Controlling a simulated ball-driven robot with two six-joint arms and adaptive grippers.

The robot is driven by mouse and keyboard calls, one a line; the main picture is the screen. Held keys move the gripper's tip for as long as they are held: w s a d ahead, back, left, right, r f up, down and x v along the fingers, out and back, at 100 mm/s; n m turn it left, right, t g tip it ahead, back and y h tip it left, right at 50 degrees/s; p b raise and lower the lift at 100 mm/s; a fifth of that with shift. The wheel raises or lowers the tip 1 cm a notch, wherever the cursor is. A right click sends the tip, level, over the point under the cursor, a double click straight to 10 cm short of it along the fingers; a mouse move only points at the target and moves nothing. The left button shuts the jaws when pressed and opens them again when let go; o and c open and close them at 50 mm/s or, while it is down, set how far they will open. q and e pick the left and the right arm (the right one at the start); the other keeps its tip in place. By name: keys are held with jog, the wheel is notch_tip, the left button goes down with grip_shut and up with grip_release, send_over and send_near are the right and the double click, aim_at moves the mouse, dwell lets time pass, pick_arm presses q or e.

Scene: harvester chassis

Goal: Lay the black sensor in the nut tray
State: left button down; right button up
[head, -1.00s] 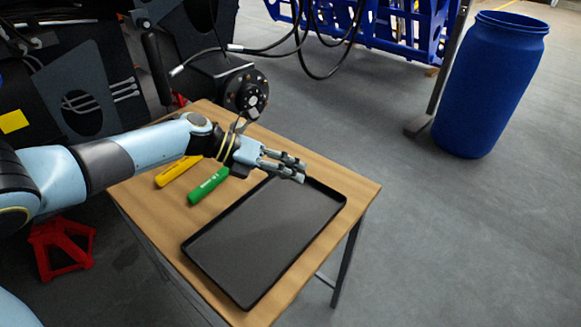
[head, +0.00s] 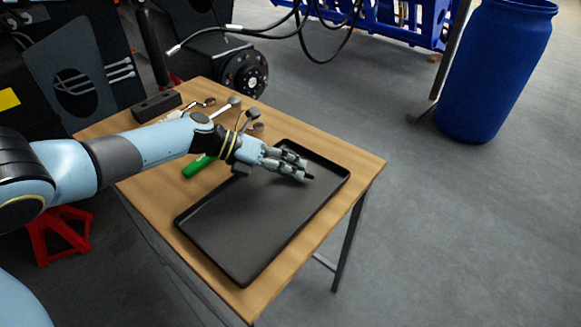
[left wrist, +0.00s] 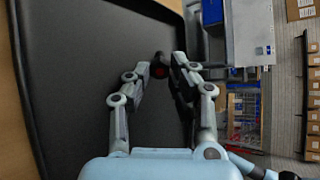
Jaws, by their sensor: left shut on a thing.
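In the head view the left gripper (head: 296,166) is above the upper right part of the nut tray, and only a dark bit of the sensor (head: 309,177) shows at the fingertips. The nut tray (head: 250,226) is a shallow black tray on the wooden table. It looks empty, and also fills much of the left wrist view (left wrist: 75,70). I cannot tell whether the sensor touches it.
On the wooden table (head: 368,170), a green-handled tool (head: 197,166) lies partly under my left arm. A black block (head: 157,105) and several metal tools are behind the arm. A blue barrel (head: 493,75) stands on the floor at right. Black hoses (head: 325,45) hang beyond the table.

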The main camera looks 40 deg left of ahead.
pick_arm(q)
jog(key=c, duration=1.1)
grip_release()
